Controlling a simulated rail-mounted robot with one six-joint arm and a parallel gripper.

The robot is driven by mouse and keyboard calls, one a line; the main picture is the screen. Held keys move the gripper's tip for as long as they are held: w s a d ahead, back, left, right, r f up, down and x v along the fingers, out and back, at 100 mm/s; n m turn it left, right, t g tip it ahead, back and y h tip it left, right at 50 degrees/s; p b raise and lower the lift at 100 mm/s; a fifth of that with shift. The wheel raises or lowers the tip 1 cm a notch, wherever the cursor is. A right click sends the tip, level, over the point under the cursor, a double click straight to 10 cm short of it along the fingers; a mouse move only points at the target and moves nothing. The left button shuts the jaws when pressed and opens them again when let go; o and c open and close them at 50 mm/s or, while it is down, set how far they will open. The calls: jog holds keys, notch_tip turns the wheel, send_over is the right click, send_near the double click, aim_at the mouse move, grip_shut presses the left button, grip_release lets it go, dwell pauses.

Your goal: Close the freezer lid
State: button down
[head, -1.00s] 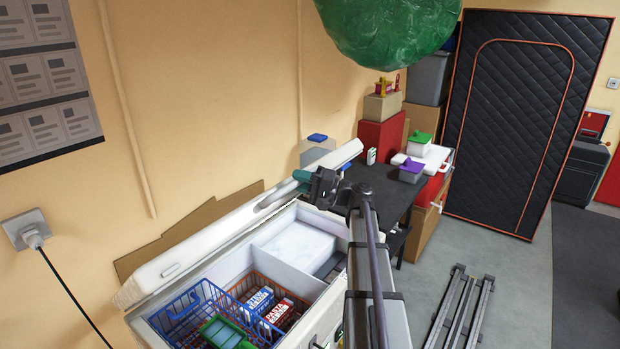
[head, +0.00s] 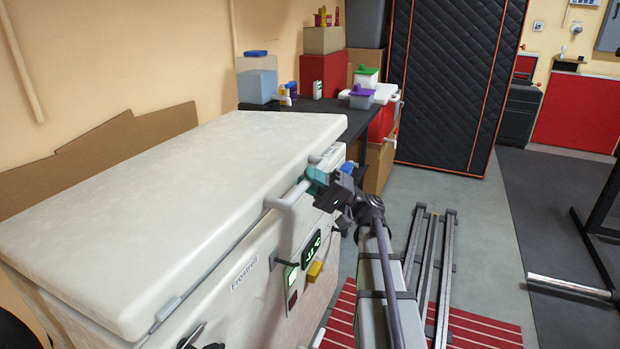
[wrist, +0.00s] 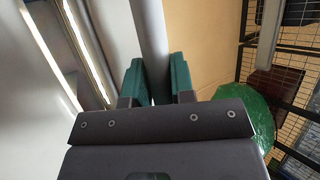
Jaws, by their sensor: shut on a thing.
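The white freezer lid (head: 170,190) lies down over the freezer body (head: 235,300) and hides the baskets inside. The lid looks about level; a thin dark line runs under its front edge, and I cannot tell whether it is fully seated. A pale bar handle (head: 284,201) runs along the lid's front. My gripper (head: 317,180) is shut on this handle near its far end. In the wrist view, the teal fingers of my gripper (wrist: 157,82) stand on both sides of the grey handle bar (wrist: 152,30).
A dark table (head: 350,118) with boxes stands beyond the freezer. A black quilted door panel (head: 445,85) is behind it. Metal rails (head: 425,265) and a red striped mat (head: 470,328) lie on the floor at right. Grey floor is free between them and the panel.

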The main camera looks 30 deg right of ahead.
notch_tip(320, 180, down, 4)
jog(key=shift+s+d+f+b, duration=0.1)
jog(key=shift+b, duration=1.05)
jog(key=c, duration=1)
grip_release()
jog(key=b+v, duration=0.5)
jog(key=v, duration=0.5)
jog(key=shift+s+d+f+b, duration=0.1)
jog(key=shift+d+f+b, duration=0.1)
jog(key=shift+d+b, duration=0.15)
